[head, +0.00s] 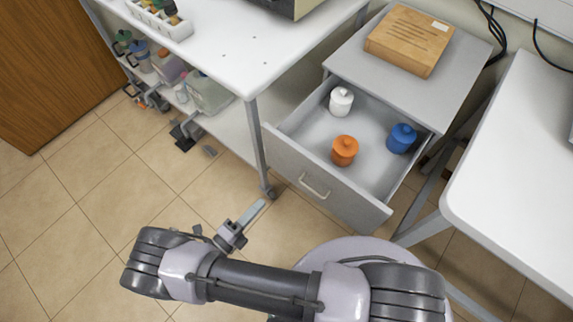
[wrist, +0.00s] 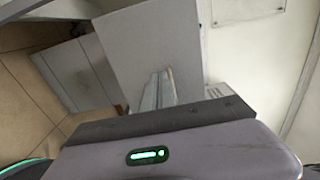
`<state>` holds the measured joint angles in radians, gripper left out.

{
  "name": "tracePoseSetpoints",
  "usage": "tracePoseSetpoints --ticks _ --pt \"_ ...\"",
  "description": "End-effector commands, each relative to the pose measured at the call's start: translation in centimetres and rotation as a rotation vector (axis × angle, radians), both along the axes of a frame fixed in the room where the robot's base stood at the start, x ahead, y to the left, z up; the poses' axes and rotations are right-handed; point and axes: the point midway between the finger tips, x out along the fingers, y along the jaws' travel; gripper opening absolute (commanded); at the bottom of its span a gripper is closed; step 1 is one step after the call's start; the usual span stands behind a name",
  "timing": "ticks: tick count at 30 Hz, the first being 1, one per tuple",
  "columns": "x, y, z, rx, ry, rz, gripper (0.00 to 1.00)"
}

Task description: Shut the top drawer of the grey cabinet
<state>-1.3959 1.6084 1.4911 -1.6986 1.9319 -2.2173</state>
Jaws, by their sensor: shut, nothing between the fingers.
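The grey cabinet (head: 437,88) stands between two white tables in the head view. Its top drawer (head: 328,185) is pulled well out, with a pale handle (head: 314,186) on its front. In the drawer are a white jar (head: 341,101), an orange jar (head: 344,150) and a blue jar (head: 401,138). My gripper (head: 257,212) is shut and empty, to the left of the drawer front and apart from it, near the table leg. In the wrist view the fingers (wrist: 158,90) show against a grey panel (wrist: 150,50), which I cannot identify for certain.
A white table (head: 230,45) with a lower shelf of bottles stands at the left, its leg (head: 258,145) close to the drawer. Another white table (head: 515,170) is at the right. A wooden box (head: 409,40) lies on the cabinet. Floor (head: 110,190) is open at the left.

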Motion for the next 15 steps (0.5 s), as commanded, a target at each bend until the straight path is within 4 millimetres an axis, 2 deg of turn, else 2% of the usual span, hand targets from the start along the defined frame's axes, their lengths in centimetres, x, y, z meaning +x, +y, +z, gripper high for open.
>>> tracePoseSetpoints --ticks 5,15 --pt "1.4 -1.1 -0.3 -0.021 0.006 0.012 0.00" --pt "7.2 -5.8 -0.4 -0.018 0.006 0.008 0.00"
